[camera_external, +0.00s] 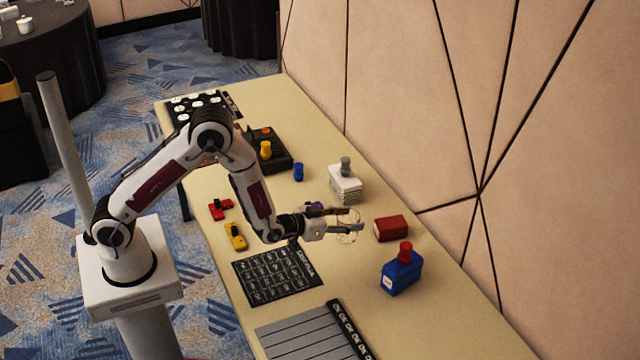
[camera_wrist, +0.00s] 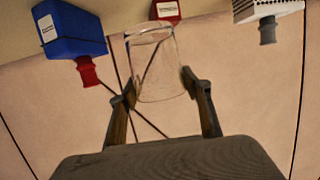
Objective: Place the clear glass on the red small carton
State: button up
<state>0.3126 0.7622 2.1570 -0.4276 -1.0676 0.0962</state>
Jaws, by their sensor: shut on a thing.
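The clear glass (camera_wrist: 155,68) is between the fingers of my gripper (camera_wrist: 156,88) in the wrist view, and the fingers are shut on it. In the external view the glass (camera_external: 349,238) shows faintly at the fingertips of my gripper (camera_external: 346,220), and its height above the table is hard to tell. The red small carton (camera_external: 391,228) lies on the table just to the right of the glass, apart from it. In the wrist view only part of the red carton (camera_wrist: 166,10) shows, behind the glass at the top edge.
A blue carton (camera_external: 401,278) with a red piece on top stands right of my gripper. A white carton (camera_external: 345,188) with a grey piece on top stands behind it. A black printed mat (camera_external: 277,279), a yellow car (camera_external: 235,236) and a red car (camera_external: 220,209) lie to the left.

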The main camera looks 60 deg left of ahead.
jog(key=w+a+r+n+y, duration=0.1)
jog(key=w+a, duration=0.1)
jog(key=w, duration=0.4)
jog(key=w+a+r+y, duration=0.1)
jog(key=w+a+r, duration=0.15)
jog(key=w, duration=0.25)
notch_tip(320, 180, up, 2)
jog(key=h, duration=0.1)
send_over(392, 222)
jog(key=shift+r+m, duration=0.2)
jog(key=shift+m, duration=0.1)
jog(key=shift+s, duration=0.1)
jog(key=shift+f, duration=0.15)
jog(key=shift+f, duration=3)
jog(key=shift+f, duration=0.1)
jog(key=shift+f, duration=1.8)
jog(key=shift+f, duration=0.15)
